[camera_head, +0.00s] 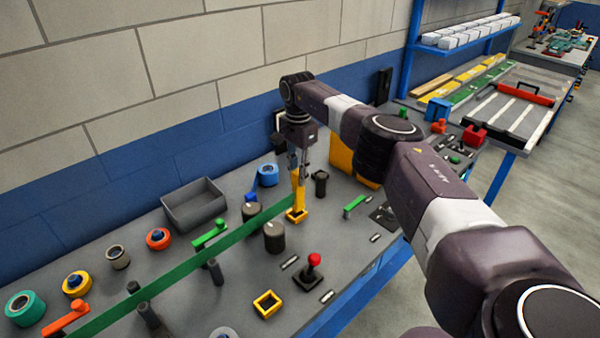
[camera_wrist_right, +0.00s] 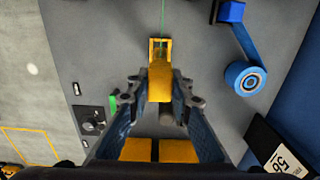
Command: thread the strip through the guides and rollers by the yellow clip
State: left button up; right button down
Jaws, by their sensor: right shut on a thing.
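The yellow clip (camera_head: 298,198) is upright in my right gripper (camera_head: 300,158), which is shut on it. In the right wrist view the clip (camera_wrist_right: 159,82) sits between the fingertips (camera_wrist_right: 159,98). A yellow square frame (camera_head: 297,216) shows at its lower end. The green strip (camera_head: 185,270) runs from the lower left to the clip, standing on edge. It passes between two dark rollers, one behind (camera_head: 252,213) and one in front (camera_head: 274,238). Other rollers stand at the front left (camera_head: 215,272) and beyond the clip (camera_head: 320,183). My left gripper is not in view.
A grey bin (camera_head: 194,205) and several tape rolls, such as an orange one (camera_head: 158,239), line the back. A green clamp (camera_head: 354,206) stands right of the clip.

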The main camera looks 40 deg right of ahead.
jog(key=shift+a, duration=0.15)
jog(key=shift+r, duration=0.1)
jog(key=shift+a+p, duration=0.2)
jog(key=shift+p, duration=0.15)
jog(key=shift+a, duration=0.1)
dwell(0.3)
jog(key=shift+f+b, duration=0.6)
jog(key=shift+f, duration=0.2)
jog(key=shift+r, duration=0.25)
